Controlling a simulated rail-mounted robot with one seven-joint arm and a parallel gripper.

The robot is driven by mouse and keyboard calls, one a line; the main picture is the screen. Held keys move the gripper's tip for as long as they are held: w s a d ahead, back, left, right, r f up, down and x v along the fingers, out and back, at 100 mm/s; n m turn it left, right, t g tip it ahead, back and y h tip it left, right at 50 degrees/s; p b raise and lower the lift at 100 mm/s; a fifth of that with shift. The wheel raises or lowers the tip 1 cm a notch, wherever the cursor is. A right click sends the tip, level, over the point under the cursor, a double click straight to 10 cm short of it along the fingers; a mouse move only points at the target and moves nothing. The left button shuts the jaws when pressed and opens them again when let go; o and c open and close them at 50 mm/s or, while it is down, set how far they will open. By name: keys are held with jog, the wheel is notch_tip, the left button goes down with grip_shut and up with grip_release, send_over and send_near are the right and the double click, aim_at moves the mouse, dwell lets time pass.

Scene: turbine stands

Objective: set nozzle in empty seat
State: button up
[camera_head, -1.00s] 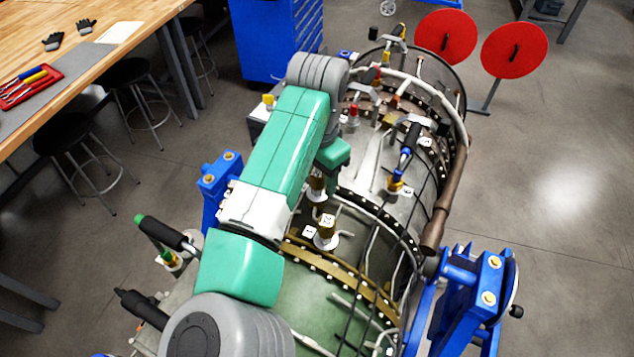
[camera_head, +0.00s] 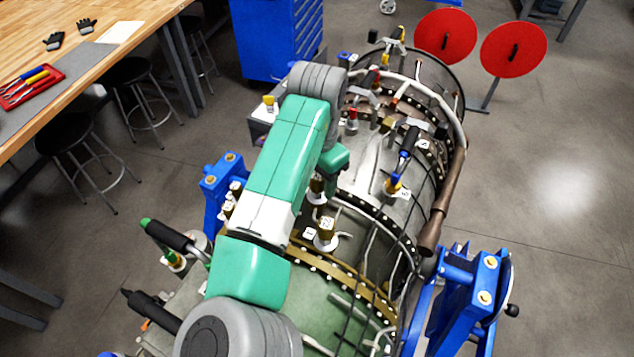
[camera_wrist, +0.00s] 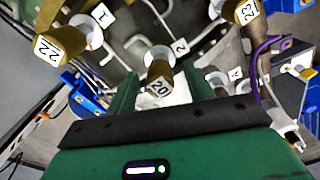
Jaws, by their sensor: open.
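My gripper (camera_wrist: 163,78) is open in the wrist view, its two green fingers on either side of a brass nozzle marked 20 (camera_wrist: 159,87). I cannot tell whether they touch it. That nozzle stands at a white seat beside tag 2. A brass nozzle marked 22 (camera_wrist: 62,44) stands at the white seat beside tag 1 (camera_wrist: 103,15). A nozzle marked 23 (camera_wrist: 243,12) is at the top right. A pale seat (camera_wrist: 217,79) by tag 4 shows no clear nozzle.
The turbine casing (camera_head: 365,155) carries pipes, cables and fittings around the nozzles. A blue stand (camera_head: 470,290) is at the right. A black-handled tool with a blue tip (camera_head: 408,145) stands on the casing. A purple cable (camera_wrist: 257,65) crosses the wrist view at the right.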

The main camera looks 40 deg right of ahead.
grip_shut()
jog(key=shift+r, duration=0.15)
jog(key=shift+r+p, duration=0.3)
jog(key=shift+p, duration=0.05)
jog(key=shift+r, duration=0.25)
notch_tip(320, 180, up, 5)
jog(key=p, duration=0.5)
jog(key=shift+f, duration=0.2)
